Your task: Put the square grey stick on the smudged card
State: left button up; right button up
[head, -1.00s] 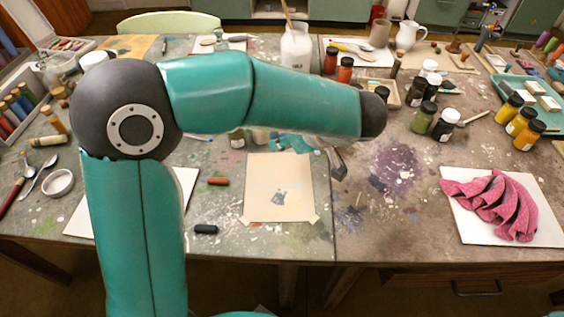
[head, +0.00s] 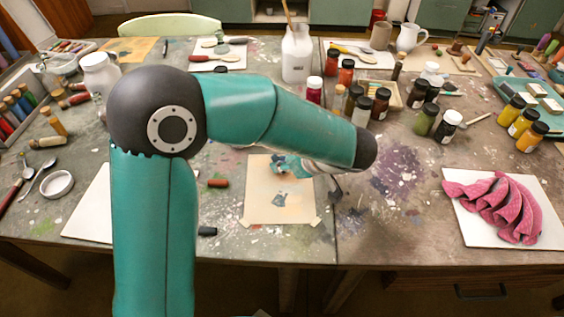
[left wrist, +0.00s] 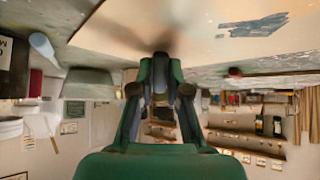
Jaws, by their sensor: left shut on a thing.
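The smudged card (head: 262,208) is a tan sheet taped flat to the table. Its grey smudge also shows on the card in the left wrist view (left wrist: 200,30). My left gripper (head: 284,172) is over the card's far part, partly hidden by my forearm. In the left wrist view my left gripper (left wrist: 160,70) has its fingertips together on a small dark piece, taken as the square grey stick, mostly hidden by the fingers. Whether it touches the card I cannot tell. My right gripper is not in view.
A red-brown stick (head: 218,183) and a black stick (head: 207,231) lie left of the card. Bottles, including a white-capped black one (head: 447,126), stand behind to the right. A pink cloth (head: 500,208) lies on a white sheet at right. Table right of the card is clear.

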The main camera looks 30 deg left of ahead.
pick_arm(q)
jog(key=o, duration=0.7)
jog(key=shift+r+p, duration=0.2)
jog(key=shift+p, duration=0.2)
jog(key=shift+d+r, duration=0.2)
jog(key=shift+d, duration=0.1)
jog(key=v, duration=1.1)
jog(key=shift+p, duration=0.35)
jog(key=shift+s, duration=0.2)
